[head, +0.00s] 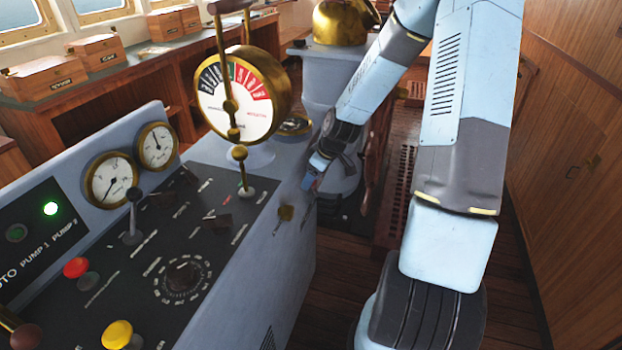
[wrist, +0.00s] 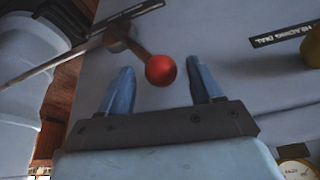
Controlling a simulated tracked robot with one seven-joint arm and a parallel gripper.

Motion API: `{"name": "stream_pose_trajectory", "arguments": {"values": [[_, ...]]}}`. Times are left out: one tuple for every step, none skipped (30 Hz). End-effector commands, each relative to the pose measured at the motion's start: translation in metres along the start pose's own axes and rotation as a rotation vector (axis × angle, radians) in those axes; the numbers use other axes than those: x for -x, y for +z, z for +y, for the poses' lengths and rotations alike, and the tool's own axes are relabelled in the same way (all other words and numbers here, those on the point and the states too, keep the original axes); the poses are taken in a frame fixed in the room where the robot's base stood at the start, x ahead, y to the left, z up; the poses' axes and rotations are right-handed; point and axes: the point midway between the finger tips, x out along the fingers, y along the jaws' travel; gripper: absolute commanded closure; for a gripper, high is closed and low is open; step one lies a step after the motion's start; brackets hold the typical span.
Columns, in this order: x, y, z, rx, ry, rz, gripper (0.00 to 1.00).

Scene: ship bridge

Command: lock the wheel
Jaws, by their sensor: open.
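A red ball knob (wrist: 160,70) sits on the end of a short brown lever (wrist: 138,46) in the wrist view. The lever runs to a pivot on the grey console face. My gripper (wrist: 160,80) is open, with a blue finger on either side of the knob; I cannot tell whether either touches it. In the head view my gripper (head: 312,180) is beside the far end of the console. The dark wooden wheel (head: 376,160) is behind it, mostly hidden by my arm. The red knob cannot be made out in the head view.
The grey console (head: 290,262) fills the left, with a tall brass-trimmed gauge (head: 245,95) close to my gripper. A grey pedestal with a brass dome (head: 340,22) stands behind. A wooden cabinet wall (head: 570,150) bounds the right.

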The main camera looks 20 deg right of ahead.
Motion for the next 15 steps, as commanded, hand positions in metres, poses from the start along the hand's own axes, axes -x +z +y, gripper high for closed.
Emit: {"name": "stream_pose_trajectory", "arguments": {"values": [[-0.0029,0.0001,-0.0001,0.000,0.000,0.000,0.35],[-0.0040,0.0002,0.0000,0.000,0.000,-0.001,0.35],[-0.0052,0.0001,0.0000,0.000,0.000,-0.001,0.35],[-0.0058,0.0001,0.0000,0.000,0.000,-0.001,0.35],[-0.0063,0.0001,0.0000,0.000,0.000,-0.001,0.35],[-0.0067,0.0001,0.0000,0.000,0.000,-0.001,0.35],[-0.0068,0.0001,0.0000,0.000,0.000,-0.001,0.35],[-0.0069,0.0001,0.0001,0.000,0.000,-0.001,0.35],[-0.0068,0.0002,0.0001,0.000,0.001,-0.001,0.35],[-0.0068,0.0002,0.0001,0.000,0.001,-0.001,0.35],[-0.0067,0.0002,0.0001,0.000,0.001,0.000,0.35],[-0.0067,0.0002,0.0002,0.000,0.001,0.000,0.35],[-0.0067,0.0002,0.0002,0.000,0.001,0.000,0.36],[-0.0067,0.0002,0.0002,0.000,0.001,0.000,0.39],[-0.0066,0.0002,0.0002,0.000,0.001,0.000,0.43]]}}
